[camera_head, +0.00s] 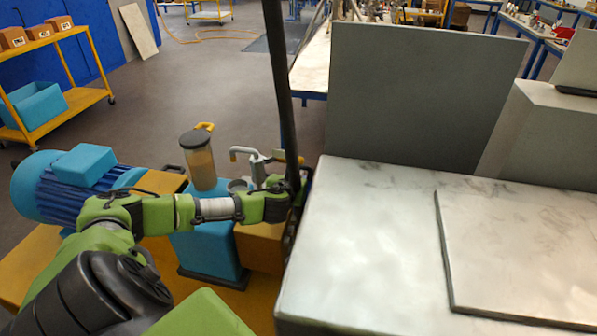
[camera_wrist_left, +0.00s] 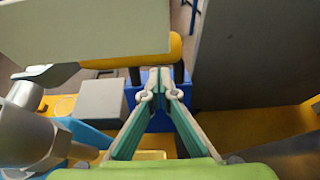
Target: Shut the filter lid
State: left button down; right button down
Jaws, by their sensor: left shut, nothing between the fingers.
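My left gripper (camera_wrist_left: 160,78) shows in the left wrist view with its fingertips together and nothing between them. In the head view my left arm reaches in from the left to the near side of a metal fitting with a yellow handle (camera_head: 262,160); the fingertips are hard to make out there. A clear cylinder (camera_head: 200,165) with a dark round cap (camera_head: 195,139) stands left of the fitting. I cannot tell for sure which part is the filter lid. In the left wrist view a pale flat panel (camera_wrist_left: 100,28) lies beyond the fingertips, close to a yellow bar. My right gripper is not visible.
A large grey cabinet (camera_head: 345,270) with a pale top fills the right side, with an upright grey panel (camera_head: 415,100) behind it. A dark upright bar (camera_head: 280,80) stands near my wrist. A blue motor (camera_head: 70,190) is at the left.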

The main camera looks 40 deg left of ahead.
aim_at(301, 166)
pick_arm(q)
jog(key=shift+w+a, duration=0.2)
jog(key=shift+w, duration=0.15)
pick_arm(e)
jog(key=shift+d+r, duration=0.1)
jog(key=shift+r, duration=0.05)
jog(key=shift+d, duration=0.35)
pick_arm(q)
jog(key=shift+w+a+r, duration=0.15)
jog(key=shift+w, duration=0.05)
jog(key=w, duration=0.1)
jog(key=w+a+p, duration=0.1)
jog(key=shift+w+a, duration=0.2)
jog(key=shift+w, duration=0.15)
jog(key=shift+w+a, duration=0.2)
jog(key=shift+w, duration=0.2)
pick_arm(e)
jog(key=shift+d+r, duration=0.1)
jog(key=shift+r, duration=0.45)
pick_arm(q)
jog(key=shift+s, duration=0.1)
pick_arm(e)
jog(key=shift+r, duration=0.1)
